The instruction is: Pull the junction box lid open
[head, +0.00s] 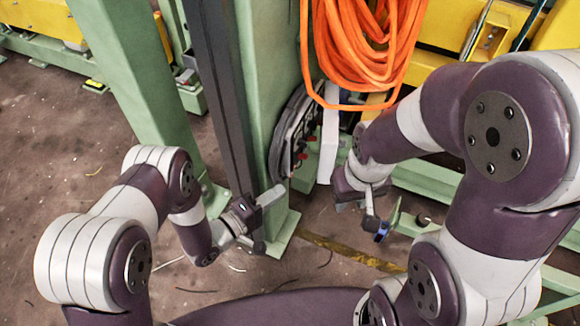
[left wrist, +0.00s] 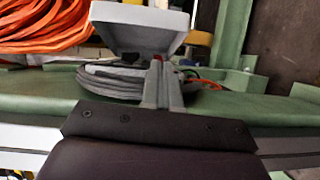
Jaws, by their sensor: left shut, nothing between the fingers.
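My left gripper (head: 274,194) is shut and empty, below and left of the box. Its fingers (left wrist: 162,85) overlap the lid's lower edge in the wrist view; contact is unclear. My right gripper (head: 372,205) is right of the lid, its jaws unclear.
An orange cable coil (head: 362,40) hangs above the box and lid. The green post (head: 262,90) and a dark upright (head: 215,90) stand behind my left gripper. Green beams (head: 430,185) run low at the right. The brown floor at the left is mostly clear.

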